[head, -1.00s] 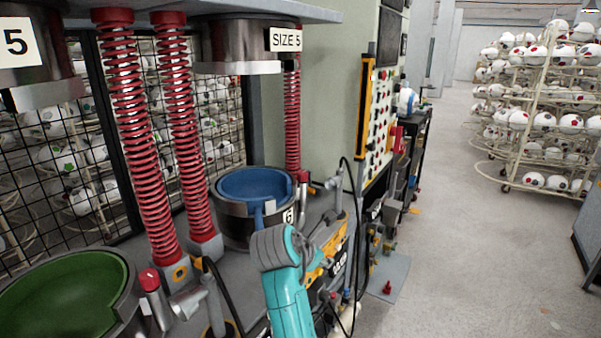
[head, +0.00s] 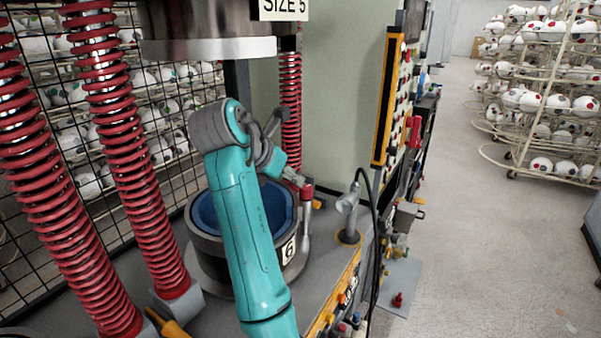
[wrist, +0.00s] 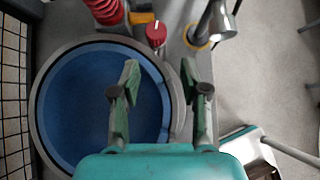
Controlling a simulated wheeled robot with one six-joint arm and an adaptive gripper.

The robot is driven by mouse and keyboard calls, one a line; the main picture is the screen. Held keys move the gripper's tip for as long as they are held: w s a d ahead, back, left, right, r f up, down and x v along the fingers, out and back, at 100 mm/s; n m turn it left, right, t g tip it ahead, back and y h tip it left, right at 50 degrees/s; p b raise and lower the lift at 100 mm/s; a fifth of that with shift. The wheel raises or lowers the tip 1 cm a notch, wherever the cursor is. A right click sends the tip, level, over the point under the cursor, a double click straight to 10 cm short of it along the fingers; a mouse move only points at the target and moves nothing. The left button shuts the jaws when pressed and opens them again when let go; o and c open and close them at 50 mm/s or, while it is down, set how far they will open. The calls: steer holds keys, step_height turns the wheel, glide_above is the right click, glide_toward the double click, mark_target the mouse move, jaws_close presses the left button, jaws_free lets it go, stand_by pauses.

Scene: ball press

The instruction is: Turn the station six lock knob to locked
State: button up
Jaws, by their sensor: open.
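The station six lock knob (wrist: 156,34) is a red cap with a pale mark on a grey post, beside the blue-lined mould. In the head view the red knob (head: 307,190) shows at the right of the mould. I cannot tell which setting the mark shows. The station six mould (head: 289,253) bears a "6" label and has a blue inside (wrist: 85,100). My gripper (wrist: 159,76) is open and empty. In the wrist view its two fingers point up the picture, with the knob beyond them, between their lines and apart from them. My arm hides part of the mould.
A grey nozzle (head: 348,200) with a black hose stands right of the knob. Red springs (head: 125,150) and a press head (head: 205,35) stand at the left and above. A yellow-edged button panel (head: 390,100) is behind.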

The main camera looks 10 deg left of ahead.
mark_target(306, 187)
steer(key=x, duration=1.1)
steer(key=shift+w+a+r, duration=0.2)
steer(key=shift+w, duration=0.1)
jaws_close()
